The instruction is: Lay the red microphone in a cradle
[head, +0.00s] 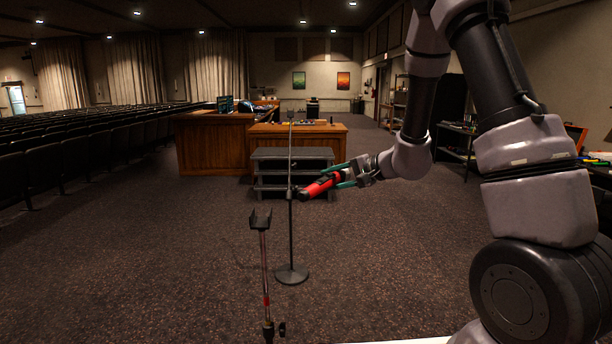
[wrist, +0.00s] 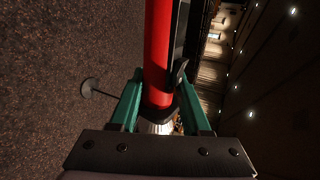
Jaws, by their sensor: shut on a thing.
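The red microphone (head: 322,186) is held in the air by my gripper (head: 343,178), tilted, with its dark end pointing down and left. In the wrist view the red body (wrist: 158,45) runs straight out between the green fingers of my gripper (wrist: 158,88), which are shut on it. A black forked cradle (head: 261,221) tops a thin stand in the foreground, empty, below and left of the microphone and apart from it. Behind it, a taller stand (head: 291,240) passes close to the microphone's dark end; whether they touch cannot be told.
The tall stand's round base (head: 291,275) rests on the carpet and also shows in the wrist view (wrist: 88,87). Grey steps (head: 285,154) and a wooden desk (head: 215,145) stand farther back. Seat rows (head: 80,155) fill the left. Open carpet lies around the stands.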

